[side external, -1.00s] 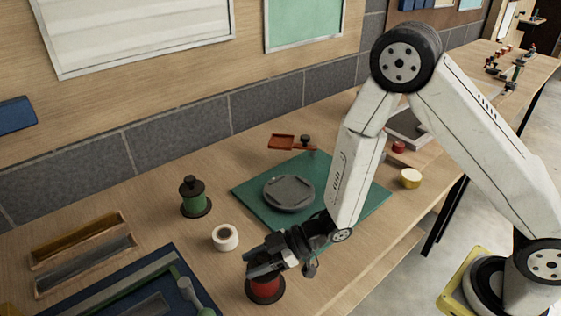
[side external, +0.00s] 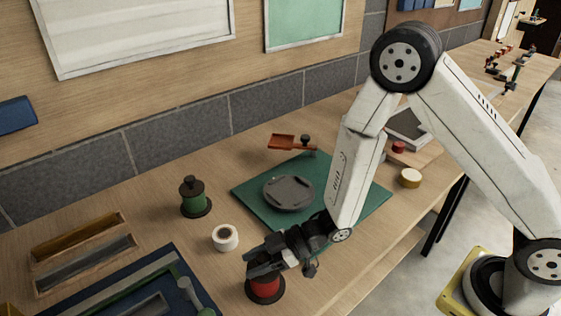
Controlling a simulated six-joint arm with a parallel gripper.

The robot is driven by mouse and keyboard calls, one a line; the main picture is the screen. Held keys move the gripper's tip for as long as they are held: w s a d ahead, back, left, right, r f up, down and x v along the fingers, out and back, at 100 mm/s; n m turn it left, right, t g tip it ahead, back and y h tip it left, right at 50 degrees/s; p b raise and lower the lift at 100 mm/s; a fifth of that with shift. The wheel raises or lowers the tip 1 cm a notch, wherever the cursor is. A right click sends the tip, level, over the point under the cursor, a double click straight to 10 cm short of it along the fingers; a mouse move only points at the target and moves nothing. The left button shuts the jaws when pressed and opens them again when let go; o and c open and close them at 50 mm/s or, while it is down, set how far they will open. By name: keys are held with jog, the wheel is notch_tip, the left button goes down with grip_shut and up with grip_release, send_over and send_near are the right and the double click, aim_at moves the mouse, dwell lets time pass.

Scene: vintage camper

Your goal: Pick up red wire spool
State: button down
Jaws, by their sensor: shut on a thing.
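The red wire spool (side external: 265,288) stands upright on the wooden bench near the front edge, in the lower middle of the side external view. Its red body and dark lower rim show. My gripper (side external: 262,268) is over the spool's top and shut on it, coming in from the right. The spool's top is hidden behind the gripper's dark fingers. The spool appears to be still at bench level.
A white tape roll (side external: 225,238) and a green spool (side external: 195,197) stand left of my gripper. A green mat (side external: 245,190) with a grey round plate (side external: 288,193) lies behind it. A blue tray (side external: 195,275) is at left. Wooden trays (side external: 75,243) lie further left.

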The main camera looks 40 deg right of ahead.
jog(key=shift+r, duration=0.1)
dwell(0.6)
notch_tip(320, 180, up, 10)
dwell(0.9)
jog(key=shift+w, duration=0.1)
dwell(0.5)
